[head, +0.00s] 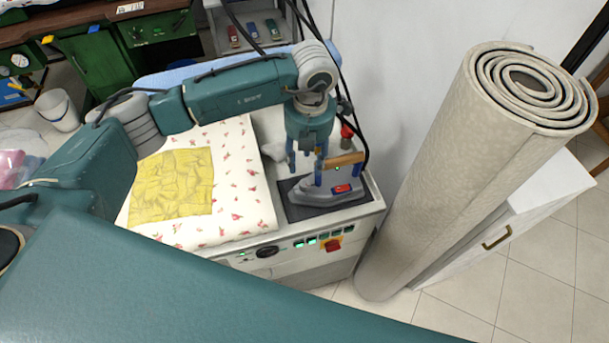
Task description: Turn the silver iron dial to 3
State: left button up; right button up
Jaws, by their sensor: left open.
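The silver iron (316,199) stands on a dark rest pad (300,212) at the right end of the ironing station. It has a wooden handle (345,159) and a small red part (343,188) on its body. I cannot tell whether the red part is the dial, and no number is legible. My left gripper (305,168) points down over the iron, its blue fingers apart. One finger is in front of the handle's left end and overlaps the iron; contact cannot be told. My right gripper is outside the view.
A padded board (240,180) with a yellow cloth (172,187) lies left of the iron. A rolled carpet (455,160) stands close on the right. Dark cables hang behind the gripper.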

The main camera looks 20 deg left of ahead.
pick_arm(q)
jog(key=p, duration=0.2)
send_over(305, 182)
jog(key=f, duration=0.4)
jog(key=shift+s+d+f, duration=0.1)
jog(key=shift+s+f, duration=0.1)
jog(key=shift+f, duration=0.15)
notch_tip(305, 182, down, 4)
jog(key=shift+r+p, duration=0.1)
jog(key=shift+p, duration=0.45)
jog(key=shift+w+f, duration=0.1)
jog(key=shift+f, duration=0.7)
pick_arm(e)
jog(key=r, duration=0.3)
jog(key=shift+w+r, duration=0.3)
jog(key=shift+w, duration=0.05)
pick_arm(q)
grip_shut()
jog(key=shift+f+m+b, duration=0.15)
jog(key=shift+m+b, duration=0.35)
jog(key=shift+b, duration=0.2)
jog(key=shift+m, duration=0.3)
jog(key=shift+r, duration=0.25)
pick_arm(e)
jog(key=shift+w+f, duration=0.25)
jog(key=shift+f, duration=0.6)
